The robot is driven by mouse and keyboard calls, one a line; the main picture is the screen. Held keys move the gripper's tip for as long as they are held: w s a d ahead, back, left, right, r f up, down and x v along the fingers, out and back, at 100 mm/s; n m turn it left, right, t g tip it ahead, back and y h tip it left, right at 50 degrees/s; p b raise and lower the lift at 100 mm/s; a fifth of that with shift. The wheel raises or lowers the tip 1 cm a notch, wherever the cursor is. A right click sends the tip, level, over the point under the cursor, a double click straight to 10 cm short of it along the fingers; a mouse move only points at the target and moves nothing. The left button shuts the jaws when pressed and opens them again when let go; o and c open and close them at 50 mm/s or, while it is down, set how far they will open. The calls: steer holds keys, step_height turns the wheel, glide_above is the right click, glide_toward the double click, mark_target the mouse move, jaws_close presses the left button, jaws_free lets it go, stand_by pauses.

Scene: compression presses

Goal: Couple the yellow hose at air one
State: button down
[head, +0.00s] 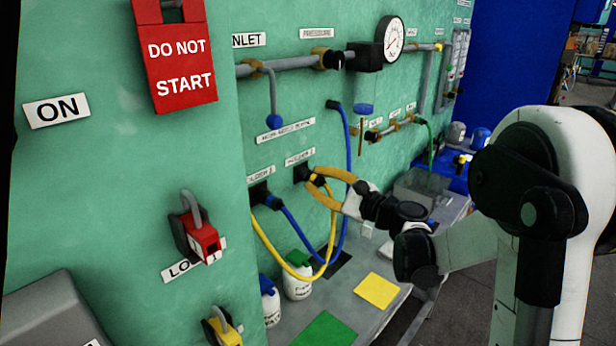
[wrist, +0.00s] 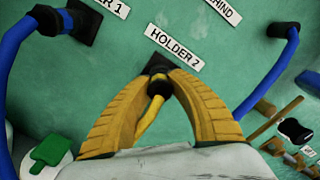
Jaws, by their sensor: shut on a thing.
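My gripper (head: 318,182), with its yellow-brown fingers, reaches the green panel at the socket marked Holder 2 (head: 301,173). In the wrist view my gripper (wrist: 159,84) is shut around the dark end of the yellow hose (wrist: 150,122), right in front of the black Holder 2 block (wrist: 157,65). I cannot tell whether the hose end is still seated in the holder. The yellow hose (head: 293,272) hangs in a loop below and runs back up to the left, along the panel. I cannot make out a label reading air one.
A blue hose (head: 347,170) runs from the left holder (head: 259,194) up to a port on the panel. A brass fitting row (head: 395,125) with a green hose (head: 430,140) is at the right. White bottles (head: 297,283) and a yellow sheet (head: 378,290) are on the bench below.

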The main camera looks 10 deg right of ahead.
mark_target(327, 185)
steer(key=shift+s+d, duration=0.1)
steer(key=shift+s, duration=0.05)
steer(key=shift+v, duration=0.8)
steer(key=shift+s+d, duration=0.35)
steer(key=shift+s, duration=0.15)
steer(key=v, duration=0.3)
steer(key=shift+s+d, duration=0.25)
steer(key=shift+s, duration=0.1)
stand_by(0.3)
